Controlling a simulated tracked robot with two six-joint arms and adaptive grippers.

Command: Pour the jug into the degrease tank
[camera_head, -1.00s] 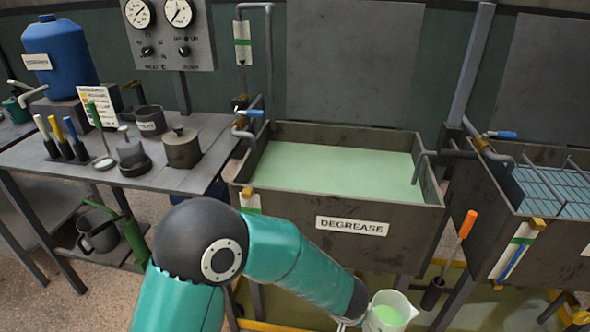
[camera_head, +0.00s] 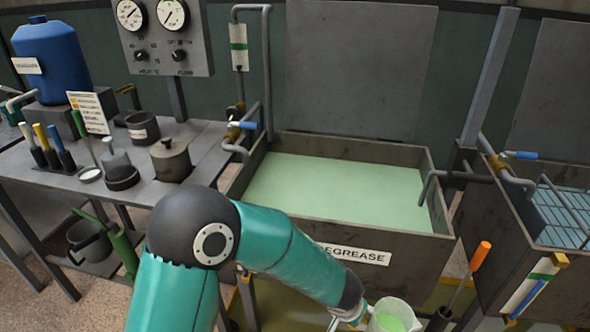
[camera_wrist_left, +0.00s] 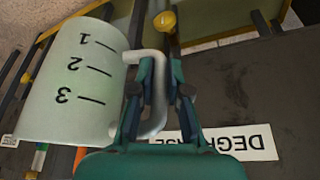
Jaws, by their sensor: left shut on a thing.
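The white jug (camera_head: 405,309) holds pale green liquid and is at the bottom edge of the head view, partly cut off. In the left wrist view the jug (camera_wrist_left: 75,85) shows its marks 1, 2 and 3 upside down. My left gripper (camera_wrist_left: 155,85) is shut on the jug's handle. The jug looks about upright, in front of the degrease tank. The degrease tank (camera_head: 415,264) is a dark open box filled with pale green liquid. Its front label is partly hidden by my left arm. My right gripper is not in view.
A grey pipe (camera_head: 455,176) bends over the tank's right rim. A second tank (camera_head: 515,235) with a wire rack stands at right. An orange-handled tool (camera_head: 480,255) hangs between them. A bench (camera_head: 130,192) with pots and tools stands at left. The space above the degrease liquid is clear.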

